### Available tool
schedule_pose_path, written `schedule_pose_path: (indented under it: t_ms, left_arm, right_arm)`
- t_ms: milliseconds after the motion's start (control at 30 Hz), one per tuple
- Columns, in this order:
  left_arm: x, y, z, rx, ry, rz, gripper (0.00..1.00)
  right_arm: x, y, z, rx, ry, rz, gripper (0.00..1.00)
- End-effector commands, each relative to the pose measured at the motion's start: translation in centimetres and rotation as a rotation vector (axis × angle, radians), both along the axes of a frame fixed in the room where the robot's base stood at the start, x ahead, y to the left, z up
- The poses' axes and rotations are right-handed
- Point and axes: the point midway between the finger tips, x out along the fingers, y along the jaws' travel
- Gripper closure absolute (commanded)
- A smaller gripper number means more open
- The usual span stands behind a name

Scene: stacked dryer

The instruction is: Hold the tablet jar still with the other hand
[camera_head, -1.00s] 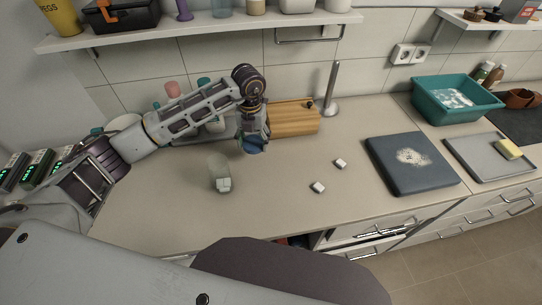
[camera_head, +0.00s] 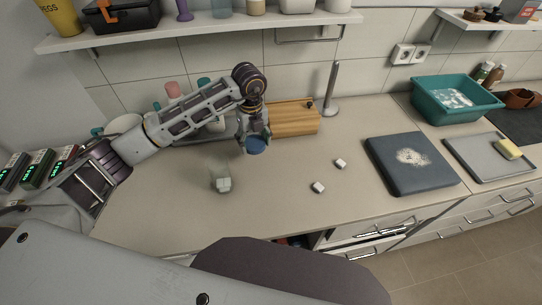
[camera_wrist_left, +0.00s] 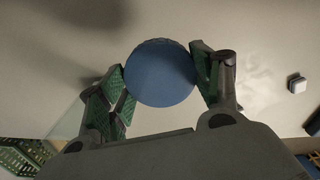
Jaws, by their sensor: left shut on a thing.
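The tablet jar (camera_head: 221,176) looks like a clear glass vessel with white tablets at its bottom. It stands upright on the counter, left of and nearer than my left gripper (camera_head: 254,138). That gripper is shut on a round blue lid (camera_head: 256,146), held apart from the jar. In the left wrist view the blue lid (camera_wrist_left: 160,74) sits between the two green-padded fingers (camera_wrist_left: 162,84). Two loose white tablets, a near one (camera_head: 318,187) and a farther one (camera_head: 340,163), lie on the counter to the right. My right gripper is not in view.
A wooden box (camera_head: 294,118) and a metal upright stand (camera_head: 331,92) are behind my left gripper. A dark board with white powder (camera_head: 398,165), a teal basin (camera_head: 455,100) and a grey tray (camera_head: 480,160) lie to the right.

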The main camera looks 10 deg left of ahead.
Motion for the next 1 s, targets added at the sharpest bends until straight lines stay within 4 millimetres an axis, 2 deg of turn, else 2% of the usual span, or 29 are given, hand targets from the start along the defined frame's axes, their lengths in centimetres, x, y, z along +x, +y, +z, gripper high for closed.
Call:
schedule_pose_path:
  t_ms: [1000]
  left_arm:
    - [-0.79, -0.4, 0.96, 0.001, -0.004, 0.689, 0.64]
  right_arm:
    - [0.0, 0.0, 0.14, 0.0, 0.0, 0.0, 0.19]
